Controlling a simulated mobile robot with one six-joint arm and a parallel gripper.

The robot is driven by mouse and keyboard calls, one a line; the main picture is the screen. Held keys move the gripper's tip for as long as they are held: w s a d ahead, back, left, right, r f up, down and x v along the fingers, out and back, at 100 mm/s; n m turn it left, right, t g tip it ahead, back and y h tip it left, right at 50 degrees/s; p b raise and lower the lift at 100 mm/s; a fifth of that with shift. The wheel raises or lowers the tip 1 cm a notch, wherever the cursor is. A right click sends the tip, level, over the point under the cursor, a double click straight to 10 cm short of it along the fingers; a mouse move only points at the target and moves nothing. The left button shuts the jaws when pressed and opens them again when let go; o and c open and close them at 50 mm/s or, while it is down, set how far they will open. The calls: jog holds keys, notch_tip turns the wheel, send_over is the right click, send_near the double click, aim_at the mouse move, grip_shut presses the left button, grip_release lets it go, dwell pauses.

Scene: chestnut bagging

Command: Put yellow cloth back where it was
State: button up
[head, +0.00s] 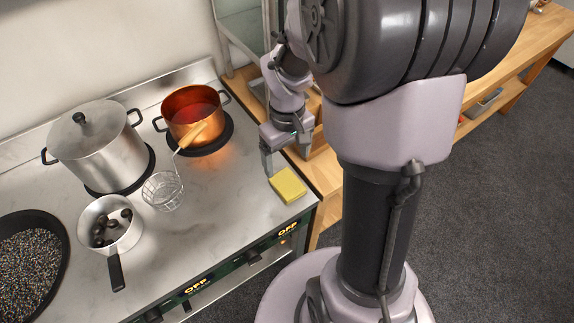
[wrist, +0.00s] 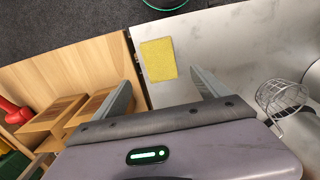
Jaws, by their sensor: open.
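The yellow cloth (head: 287,186) lies flat, as a small folded square, on the stove's metal top near its right front corner. It also shows in the wrist view (wrist: 158,60), ahead of my fingers and close to the edge beside the wooden counter. My gripper (head: 284,167) is just behind the cloth in the head view, low over the stove's right side. In the wrist view my gripper (wrist: 163,88) has its two fingers wide apart with nothing between them. The cloth appears apart from both fingers.
A copper pot (head: 192,112) on a glowing burner stands left of my gripper. A wire basket (head: 163,190), a saucepan with chestnuts (head: 110,224) and a lidded steel pot (head: 99,147) are farther left. A wooden counter (wrist: 62,68) with small wooden boxes (wrist: 50,118) adjoins the stove.

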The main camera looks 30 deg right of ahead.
jog(key=s+a+r+m+t+y, duration=0.1)
jog(key=s+a+r+m+t, duration=0.1)
jog(key=s+a+r, duration=0.3)
jog(key=s+a+r+m+t+y, duration=0.1)
jog(key=s+a+r+m+t, duration=0.2)
jog(key=s+a+r, duration=0.3)
jog(key=a+r, duration=0.3)
jog(key=r, duration=0.2)
jog(key=shift+s+a+r+t, duration=0.25)
jog(key=shift+a+t, duration=0.05)
jog(key=shift+t, duration=0.1)
jog(key=shift+f+b, duration=0.3)
jog(key=shift+f, duration=0.15)
